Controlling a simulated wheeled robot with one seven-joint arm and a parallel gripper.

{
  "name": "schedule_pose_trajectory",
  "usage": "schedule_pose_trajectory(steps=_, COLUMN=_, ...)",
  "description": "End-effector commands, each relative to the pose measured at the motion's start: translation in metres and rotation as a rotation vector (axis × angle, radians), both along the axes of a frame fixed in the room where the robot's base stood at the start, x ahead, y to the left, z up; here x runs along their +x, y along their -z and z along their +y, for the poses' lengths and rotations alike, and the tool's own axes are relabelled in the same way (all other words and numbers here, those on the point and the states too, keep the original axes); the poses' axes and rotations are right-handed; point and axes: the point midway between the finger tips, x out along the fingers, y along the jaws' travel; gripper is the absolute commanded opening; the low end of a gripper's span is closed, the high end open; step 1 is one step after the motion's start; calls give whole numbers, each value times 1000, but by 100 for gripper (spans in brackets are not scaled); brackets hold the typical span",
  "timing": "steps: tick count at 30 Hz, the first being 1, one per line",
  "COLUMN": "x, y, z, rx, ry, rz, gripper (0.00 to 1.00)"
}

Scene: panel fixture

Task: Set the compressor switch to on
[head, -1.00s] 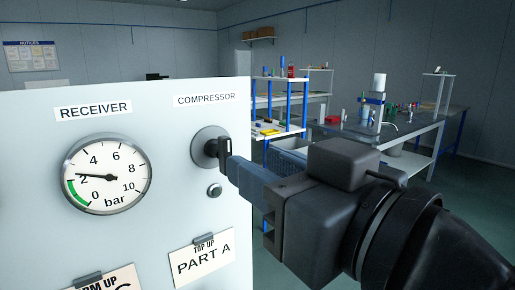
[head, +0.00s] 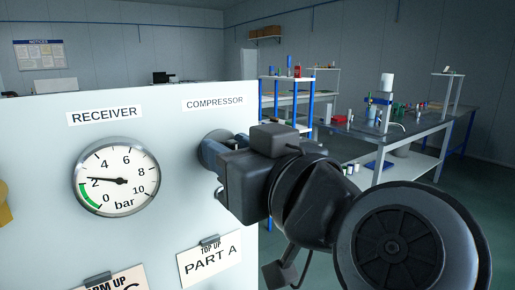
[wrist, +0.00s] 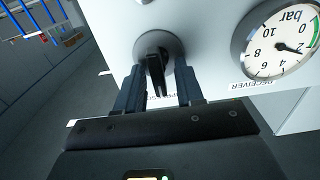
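The compressor switch is a black knob on a round grey plate (head: 217,134) under the COMPRESSOR label (head: 214,103). In the head view my gripper (head: 208,153) covers the knob. The wrist view shows the knob (wrist: 154,68) between the two fingers of my gripper (wrist: 160,75), one on each side. The fingers are apart, with a clear gap to the right finger; the left finger is close to the knob, and I cannot tell if it touches. The knob's pointer runs roughly up and down in the wrist view, its narrow end towards the gripper body.
The white panel (head: 60,140) carries the RECEIVER gauge (head: 117,178), its needle a little above 2 bar. A PART A card (head: 209,259) hangs below the switch. A yellow thing (head: 4,203) shows at the left edge. Benches and shelves (head: 420,140) stand well behind.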

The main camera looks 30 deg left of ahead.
Motion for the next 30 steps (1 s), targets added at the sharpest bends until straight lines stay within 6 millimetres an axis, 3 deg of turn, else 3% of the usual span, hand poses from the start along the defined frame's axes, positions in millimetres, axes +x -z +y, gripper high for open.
schedule_pose_trajectory(steps=11, x=0, y=0, z=0, rx=0, ry=0, rz=0, gripper=0)
schedule_pose_trajectory(steps=23, x=0, y=1, z=-1, rx=7, ry=0, rz=24, gripper=0)
schedule_pose_trajectory(steps=30, x=3, y=1, z=-3, rx=50, ry=4, rz=134, gripper=0)
